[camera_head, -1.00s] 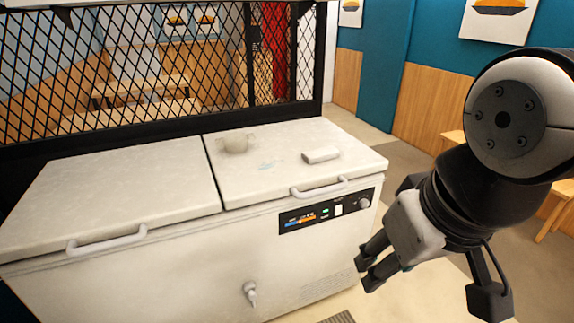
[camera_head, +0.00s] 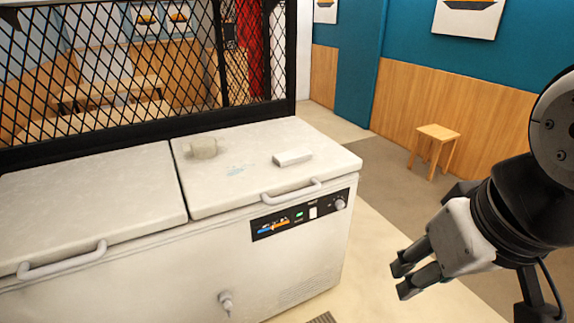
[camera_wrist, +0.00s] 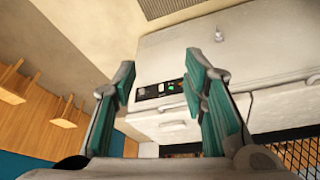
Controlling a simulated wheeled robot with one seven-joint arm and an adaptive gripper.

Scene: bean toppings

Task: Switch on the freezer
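The white chest freezer (camera_head: 150,275) stands at the left and centre of the head view, with two lids, both closed. Its dark control panel (camera_head: 268,228) is on the front at the right, with a coloured strip, a green light, a white switch (camera_head: 313,212) and a round knob (camera_head: 340,204). My gripper (camera_head: 405,280) is to the right of the panel, apart from it and empty. In the wrist view the gripper (camera_wrist: 165,88) has its fingers spread, and the control panel (camera_wrist: 150,91) shows between and beyond them. Whether the switch is pressed cannot be told.
A small cup-like item (camera_head: 203,147) and a white block (camera_head: 293,158) lie on the right lid. Lid handles (camera_head: 291,190) and a tap (camera_head: 226,302) jut from the front. A black mesh screen (camera_head: 120,75) stands behind. A wooden stool (camera_head: 435,145) is farther right. The floor right of the freezer is open.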

